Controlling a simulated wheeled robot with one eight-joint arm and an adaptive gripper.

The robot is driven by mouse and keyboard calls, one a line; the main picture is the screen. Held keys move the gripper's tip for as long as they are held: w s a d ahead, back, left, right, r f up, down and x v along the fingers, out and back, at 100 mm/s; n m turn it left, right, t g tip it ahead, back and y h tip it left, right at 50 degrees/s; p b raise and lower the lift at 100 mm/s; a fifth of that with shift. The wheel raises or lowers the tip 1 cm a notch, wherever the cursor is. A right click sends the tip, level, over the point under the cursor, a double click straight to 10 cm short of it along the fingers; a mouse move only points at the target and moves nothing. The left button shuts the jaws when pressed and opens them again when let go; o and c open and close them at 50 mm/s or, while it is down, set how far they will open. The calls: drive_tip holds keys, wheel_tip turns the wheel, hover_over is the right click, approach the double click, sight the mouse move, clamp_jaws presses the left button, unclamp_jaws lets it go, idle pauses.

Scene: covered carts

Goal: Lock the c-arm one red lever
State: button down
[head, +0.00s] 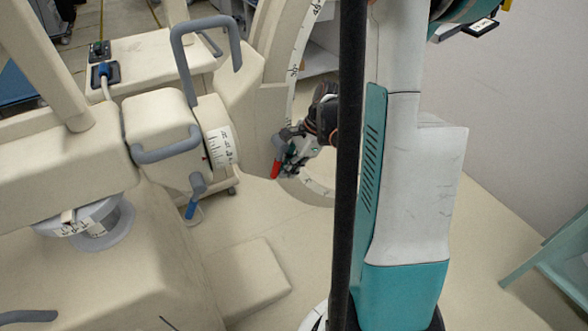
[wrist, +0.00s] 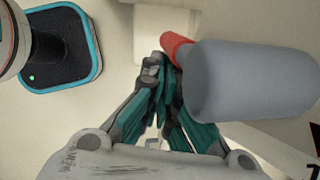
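The red lever (head: 276,168) hangs beside the curved, scale-marked arc of the beige C-arm (head: 294,62). In the wrist view the red lever (wrist: 176,44) shows as a short red piece at the end of a thick grey cylinder (wrist: 250,80), which hides part of it. My gripper (head: 285,153) is next to the lever in the head view. In the wrist view the teal-and-grey fingers of my gripper (wrist: 161,66) come together just below and left of the red piece. The fingers look closed, with nothing clearly between them. Whether they touch the lever is unclear.
A blue lever (head: 191,208) and grey handles (head: 165,147) stand out from the beige housing on the left. A grey wall is at right, with a pale green cart (head: 556,262) in the lower right corner. Floor is open between.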

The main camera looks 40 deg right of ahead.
drive_tip(key=shift+w+a+f+y, duration=0.1)
drive_tip(key=shift+a+y, duration=0.15)
drive_tip(key=shift+y, duration=0.25)
drive_tip(key=shift+a, duration=0.1)
drive_tip(key=shift+b, duration=0.35)
idle(0.4)
